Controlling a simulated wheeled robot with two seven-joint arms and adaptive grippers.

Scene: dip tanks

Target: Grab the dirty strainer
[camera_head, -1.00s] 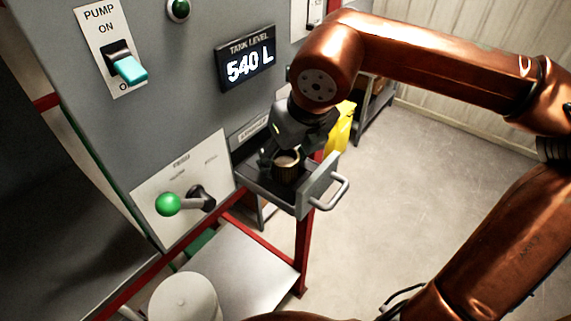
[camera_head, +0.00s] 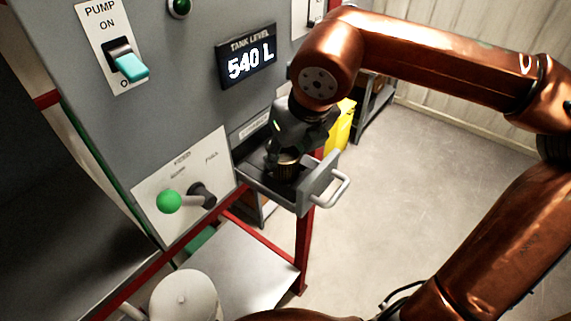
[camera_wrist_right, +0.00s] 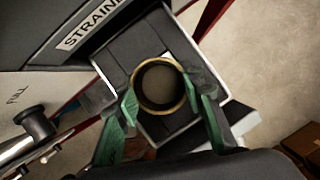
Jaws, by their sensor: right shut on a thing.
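The dirty strainer (camera_head: 287,169) is a small brownish cylinder standing in the open drawer (camera_head: 318,189) of the grey panel. In the right wrist view the strainer (camera_wrist_right: 159,86) shows from above as a round ring with a tan rim and a dull grey-brown inside. My right gripper (camera_head: 283,155) reaches down into the drawer from above. In the right wrist view its two green-padded fingers (camera_wrist_right: 166,110) sit on either side of the strainer, shut on it. The strainer's lower part is hidden in the drawer. My left gripper is not in view.
The panel carries a pump switch (camera_head: 130,66), a tank level display (camera_head: 248,61) reading 540 L and a green-knobbed lever (camera_head: 169,201). The drawer's handle (camera_head: 335,190) sticks out at the front. A pale rounded container (camera_head: 184,296) stands below.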

